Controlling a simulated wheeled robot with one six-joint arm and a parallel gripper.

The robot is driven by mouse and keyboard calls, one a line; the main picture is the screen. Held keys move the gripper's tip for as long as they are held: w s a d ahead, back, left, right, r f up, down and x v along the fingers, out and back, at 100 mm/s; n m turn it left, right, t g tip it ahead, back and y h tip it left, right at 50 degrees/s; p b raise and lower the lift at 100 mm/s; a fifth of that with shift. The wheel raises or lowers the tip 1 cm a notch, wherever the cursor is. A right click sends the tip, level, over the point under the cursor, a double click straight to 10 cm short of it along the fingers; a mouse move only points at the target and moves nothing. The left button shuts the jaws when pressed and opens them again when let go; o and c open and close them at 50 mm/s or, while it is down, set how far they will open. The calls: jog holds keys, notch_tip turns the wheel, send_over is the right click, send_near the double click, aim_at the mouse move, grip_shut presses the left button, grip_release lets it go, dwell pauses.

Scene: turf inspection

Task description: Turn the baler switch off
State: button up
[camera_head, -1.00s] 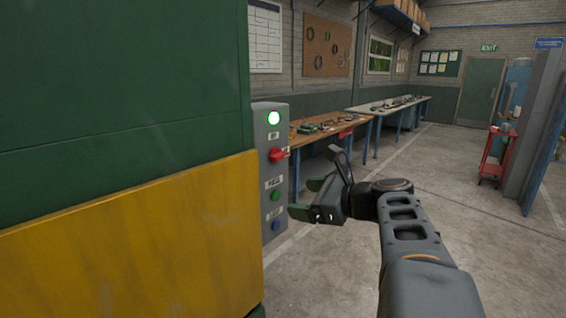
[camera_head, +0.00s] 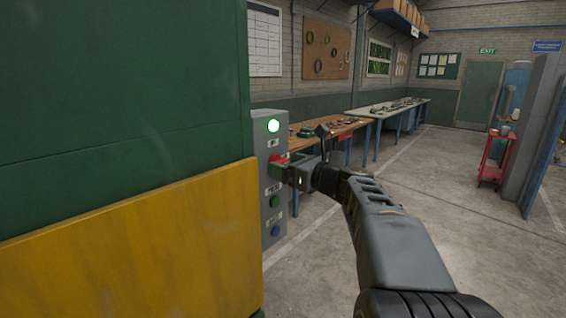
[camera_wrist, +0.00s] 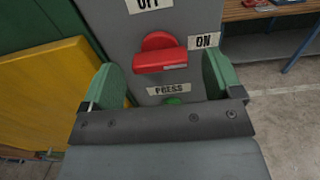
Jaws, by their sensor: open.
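The baler's switch is a red rotary handle (camera_wrist: 161,56) on a grey control box (camera_head: 264,222). In the wrist view its grip points right, towards the "ON" label (camera_wrist: 207,41); the "OFF" label (camera_wrist: 148,4) is above it. A green lamp (camera_head: 273,126) glows at the top of the box. My gripper (camera_wrist: 165,80) is open, its two green fingers on either side of the handle's lower part, apart from it as far as I can see. In the head view my gripper (camera_head: 284,172) covers part of the red handle (camera_head: 277,160).
A green button (camera_wrist: 174,101) with a "PRESS" label sits below the handle. A blue button (camera_head: 275,230) is lower on the box. The green and yellow baler (camera_head: 130,240) stands close on the left. Workbenches (camera_head: 335,126) line the wall behind.

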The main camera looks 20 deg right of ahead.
jog(key=shift+x, duration=0.85)
jog(key=shift+c, duration=0.3)
jog(key=c, duration=0.9)
jog(key=shift+o, duration=0.2)
